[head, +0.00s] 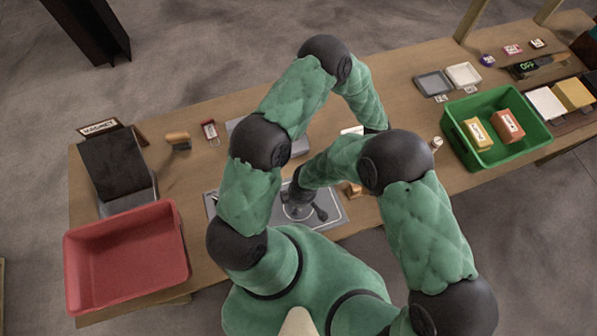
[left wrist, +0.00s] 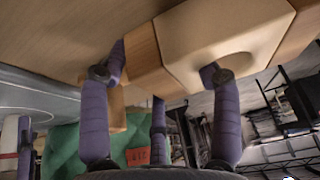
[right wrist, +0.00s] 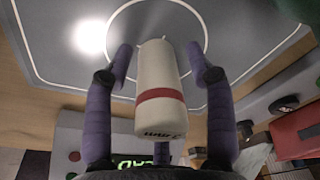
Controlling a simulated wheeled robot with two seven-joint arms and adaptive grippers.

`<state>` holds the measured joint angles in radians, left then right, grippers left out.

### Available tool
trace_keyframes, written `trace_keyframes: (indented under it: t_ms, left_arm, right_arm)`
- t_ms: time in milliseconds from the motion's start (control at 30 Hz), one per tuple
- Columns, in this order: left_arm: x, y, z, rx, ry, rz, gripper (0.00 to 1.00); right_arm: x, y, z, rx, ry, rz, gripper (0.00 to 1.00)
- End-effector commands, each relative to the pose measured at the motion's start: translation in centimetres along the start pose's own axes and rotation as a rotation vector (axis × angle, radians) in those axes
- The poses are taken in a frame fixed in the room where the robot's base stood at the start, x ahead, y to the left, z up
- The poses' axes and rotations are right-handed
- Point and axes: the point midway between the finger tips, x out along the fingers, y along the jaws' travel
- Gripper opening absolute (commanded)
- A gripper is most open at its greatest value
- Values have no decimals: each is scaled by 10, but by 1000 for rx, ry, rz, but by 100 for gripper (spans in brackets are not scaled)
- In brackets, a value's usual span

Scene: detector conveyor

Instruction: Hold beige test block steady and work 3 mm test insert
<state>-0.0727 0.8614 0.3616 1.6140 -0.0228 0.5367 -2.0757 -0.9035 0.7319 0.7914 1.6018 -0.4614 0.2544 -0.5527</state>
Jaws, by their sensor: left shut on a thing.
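The beige test block (left wrist: 225,35) fills the top of the left wrist view, with a pale bevelled face and wood-toned sides. My left gripper (left wrist: 163,72) is shut on it; in the head view my right arm hides this gripper. The 3 mm test insert (right wrist: 160,85) is a white cylinder with a red band and dark lettering. It lies between the fingers of my right gripper (right wrist: 160,62), with narrow gaps on both sides. In the head view my right gripper (head: 308,208) is low over the grey mat (head: 335,213), and the insert cannot be made out there.
A red bin (head: 127,258) stands at the table's left end, near a dark sloped stand (head: 115,165). A green bin (head: 530,125) with two boxes is at the right. Several small items line the back edge. Bare wood lies left of the mat.

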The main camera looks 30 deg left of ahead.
Motion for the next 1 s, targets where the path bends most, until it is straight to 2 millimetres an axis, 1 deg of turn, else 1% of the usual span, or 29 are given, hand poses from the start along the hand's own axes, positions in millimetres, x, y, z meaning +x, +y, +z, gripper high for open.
trace_keyframes:
  t_ms: [33,133,167,467,567,667,1000]
  left_arm:
    - [0,0,0,0,0,-1,22]
    - [0,0,0,0,0,-1,22]
    - [0,0,0,0,0,-1,22]
    - [0,0,0,0,0,-1,22]
    - [0,0,0,0,0,-1,22]
    - [0,0,0,0,0,-1,22]
    - [0,0,0,0,0,-1,22]
  right_arm:
    - [0,0,0,0,0,0,33]
    - [0,0,0,0,0,0,5]
    - [0,0,0,0,0,0,0]
    - [0,0,0,0,0,0,0]
    - [-4,0,-1,0,0,1,0]
    - [-15,1,-2,-1,1,2,0]
    - [-76,0,-10,0,1,2,0]
